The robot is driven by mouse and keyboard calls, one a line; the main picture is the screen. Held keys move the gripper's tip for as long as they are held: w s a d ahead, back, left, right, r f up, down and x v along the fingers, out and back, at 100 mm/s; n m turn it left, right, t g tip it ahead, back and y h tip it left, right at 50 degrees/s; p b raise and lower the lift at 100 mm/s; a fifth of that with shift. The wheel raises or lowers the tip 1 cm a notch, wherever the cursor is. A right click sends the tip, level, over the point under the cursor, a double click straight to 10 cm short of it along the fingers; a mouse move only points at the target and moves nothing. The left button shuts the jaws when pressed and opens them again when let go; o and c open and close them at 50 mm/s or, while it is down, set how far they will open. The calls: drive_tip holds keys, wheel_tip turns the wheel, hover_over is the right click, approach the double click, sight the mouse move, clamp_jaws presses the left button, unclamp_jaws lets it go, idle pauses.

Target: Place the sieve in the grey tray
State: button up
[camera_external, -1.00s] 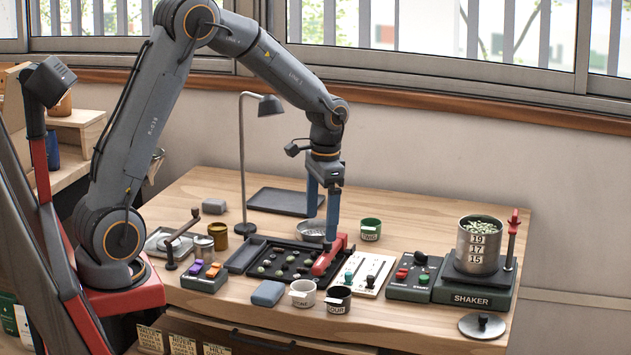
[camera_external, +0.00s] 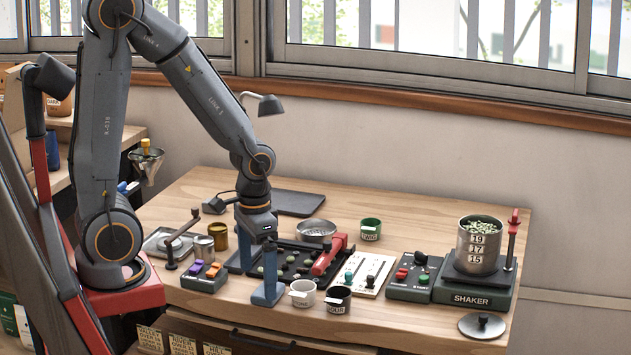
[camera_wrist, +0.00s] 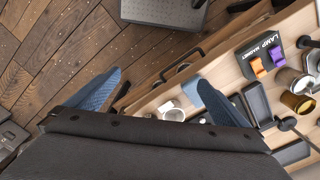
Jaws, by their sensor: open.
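The sieve (camera_external: 316,230) looks like a shallow round metal dish. It rests on the table behind the dark bean tray. A flat dark-grey tray (camera_external: 301,203), seemingly the grey tray, lies at the back of the table, partly behind the lamp and my arm. Its inside looks empty. My gripper (camera_external: 252,284) points down, open and empty, near the front left of the bean tray, well left of and in front of the sieve. Its blue fingers (camera_wrist: 160,77) are spread in the wrist view. Neither the sieve nor the grey tray can be made out there.
A white cup (camera_external: 302,294) and a black cup (camera_external: 338,300) stand right of my gripper. The bean tray (camera_external: 290,276) holds a red-handled tool (camera_external: 330,256). A lamp (camera_external: 262,106) rises behind my arm.

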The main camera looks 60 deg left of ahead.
drive_tip(key=w+a+r+n+p, duration=0.1)
drive_tip(key=w+a+n, duration=0.1)
drive_tip(key=w+a, duration=0.3)
drive_tip(key=w+a+n, duration=0.1)
drive_tip(key=w+a, duration=0.1)
drive_tip(key=w, duration=0.5)
drive_tip(key=n+t+y+p, duration=0.2)
drive_tip(key=n+p, duration=0.1)
drive_tip(key=n, duration=0.5)
approach(316, 222)
drive_tip(key=s+d, duration=0.2)
drive_tip(key=d, duration=0.2)
drive_tip(key=shift+y, duration=0.3)
drive_tip(key=shift+d+p+x, duration=0.2)
drive_tip(key=shift+p+x, duration=0.25)
drive_tip(key=shift+x, duration=1.4)
drive_tip(key=shift+d+p+x, duration=0.2)
drive_tip(key=shift+p+x, duration=0.2)
drive_tip(key=shift+x, duration=1.45)
drive_tip(key=shift+f, duration=0.1)
drive_tip(key=c, duration=1.1)
drive_tip(key=shift+w, duration=0.1)
